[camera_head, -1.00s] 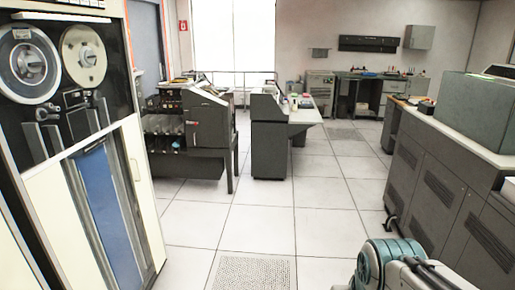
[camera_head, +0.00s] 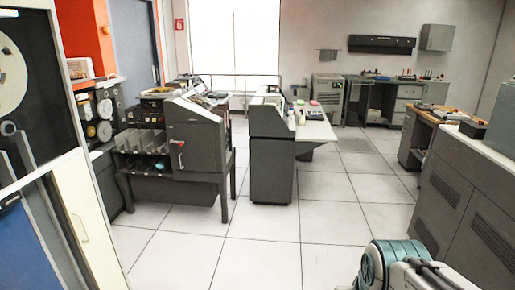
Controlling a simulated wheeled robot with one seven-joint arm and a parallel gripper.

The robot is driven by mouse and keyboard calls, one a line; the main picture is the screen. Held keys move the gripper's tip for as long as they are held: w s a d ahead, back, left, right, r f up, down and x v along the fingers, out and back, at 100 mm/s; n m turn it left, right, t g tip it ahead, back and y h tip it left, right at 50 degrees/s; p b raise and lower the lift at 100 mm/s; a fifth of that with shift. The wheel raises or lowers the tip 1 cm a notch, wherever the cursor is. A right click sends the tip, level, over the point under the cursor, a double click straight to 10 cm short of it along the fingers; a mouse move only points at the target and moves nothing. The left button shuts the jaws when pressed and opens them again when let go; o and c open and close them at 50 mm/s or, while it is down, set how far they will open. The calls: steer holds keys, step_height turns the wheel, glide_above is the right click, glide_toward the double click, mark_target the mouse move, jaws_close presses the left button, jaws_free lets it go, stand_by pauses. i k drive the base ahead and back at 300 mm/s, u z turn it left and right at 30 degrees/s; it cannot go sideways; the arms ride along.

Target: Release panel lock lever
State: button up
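A dark grey card machine (camera_head: 196,143) stands on legs left of the middle. On its front side panel is a small handle with a red tip and a pale shaft (camera_head: 181,153). It may be the lock lever, but it is too small to tell its position. My arm's teal and white link shows at the bottom right, well apart from the machine. My gripper is out of view.
Tape cabinets with a white door (camera_head: 87,225) stand close on the left. A grey cabinet (camera_head: 460,190) lines the right side. A second grey machine (camera_head: 271,150) with a white desktop stands in the middle. The tiled floor (camera_head: 270,255) ahead is clear.

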mark_target(176, 142)
steer(key=i, duration=2.45)
steer(key=u, duration=1.2)
steer(key=i, duration=2.3)
